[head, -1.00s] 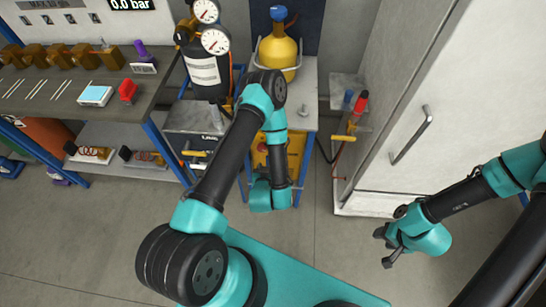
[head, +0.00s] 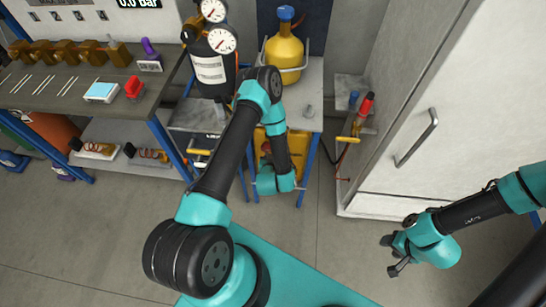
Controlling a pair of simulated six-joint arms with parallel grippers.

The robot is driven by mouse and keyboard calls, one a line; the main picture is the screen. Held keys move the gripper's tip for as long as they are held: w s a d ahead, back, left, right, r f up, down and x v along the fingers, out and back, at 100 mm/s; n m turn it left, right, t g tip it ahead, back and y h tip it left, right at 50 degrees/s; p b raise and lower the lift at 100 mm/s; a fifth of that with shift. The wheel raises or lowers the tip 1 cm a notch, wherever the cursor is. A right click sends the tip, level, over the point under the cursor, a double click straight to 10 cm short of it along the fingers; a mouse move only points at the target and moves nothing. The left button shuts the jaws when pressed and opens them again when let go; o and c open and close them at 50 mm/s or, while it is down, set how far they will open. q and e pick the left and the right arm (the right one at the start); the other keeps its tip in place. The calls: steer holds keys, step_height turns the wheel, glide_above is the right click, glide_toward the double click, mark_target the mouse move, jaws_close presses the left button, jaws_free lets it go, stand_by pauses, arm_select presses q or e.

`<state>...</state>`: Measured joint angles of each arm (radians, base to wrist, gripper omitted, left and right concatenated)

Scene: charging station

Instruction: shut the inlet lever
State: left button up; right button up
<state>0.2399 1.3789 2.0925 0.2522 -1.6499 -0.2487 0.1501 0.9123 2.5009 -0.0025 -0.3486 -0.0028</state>
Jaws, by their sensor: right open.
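Two yellow levers show, and I cannot tell which is the inlet lever. One yellow lever (head: 347,139) is on the small wall shelf beside the red and blue fittings, with a dark hose below it. Another yellow handle (head: 200,152) is at the front of the dark unit under the black cylinder. My left arm reaches over the cart, its wrist in front of the cart's yellow lower part; its fingers are hidden behind the wrist. My right gripper (head: 391,256) is open and empty over the floor, in front of the white cabinet and apart from both levers.
A yellow bottle (head: 284,50) stands on the grey cart, beside a black cylinder (head: 211,68) with two gauges. The white cabinet (head: 470,110) with a bar handle (head: 416,138) bounds the right. A workbench (head: 60,93) holds brass parts at left. The floor (head: 325,240) between is clear.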

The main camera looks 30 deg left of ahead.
arm_select(q)
jaws_close()
steer(key=shift+d, duration=0.1)
stand_by(0.4)
